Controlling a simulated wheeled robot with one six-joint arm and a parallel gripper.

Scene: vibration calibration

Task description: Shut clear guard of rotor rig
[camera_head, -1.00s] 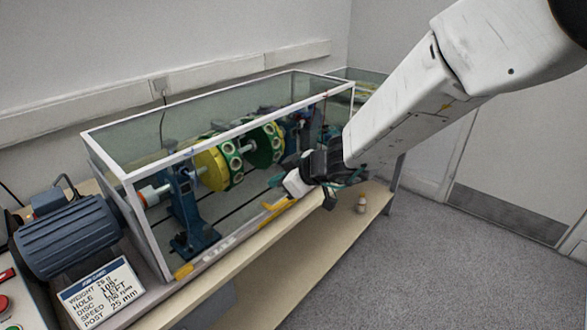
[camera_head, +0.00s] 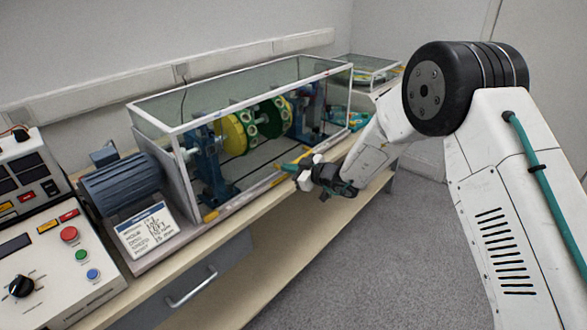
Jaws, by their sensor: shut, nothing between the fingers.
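The clear guard (camera_head: 232,113), a white-framed see-through box, stands over the rotor rig at the middle left. Inside it are a yellow disc (camera_head: 234,137), a green disc (camera_head: 272,117) and blue bearing stands (camera_head: 211,165). I cannot tell whether the guard's lower edge is fully seated. A yellow piece (camera_head: 210,216) shows at its lower front left corner. My gripper (camera_head: 296,172) is shut and empty, just in front of the guard's lower front edge. I cannot tell whether it touches the edge. My wrist hides part of the bench front there.
A blue motor (camera_head: 124,183) and a printed card (camera_head: 147,232) stand left of the guard. A control panel (camera_head: 40,235) with coloured buttons is at the far left. A second clear-sided tray (camera_head: 372,69) stands behind right. The drawer handle (camera_head: 190,288) juts forward. The floor (camera_head: 345,275) is clear.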

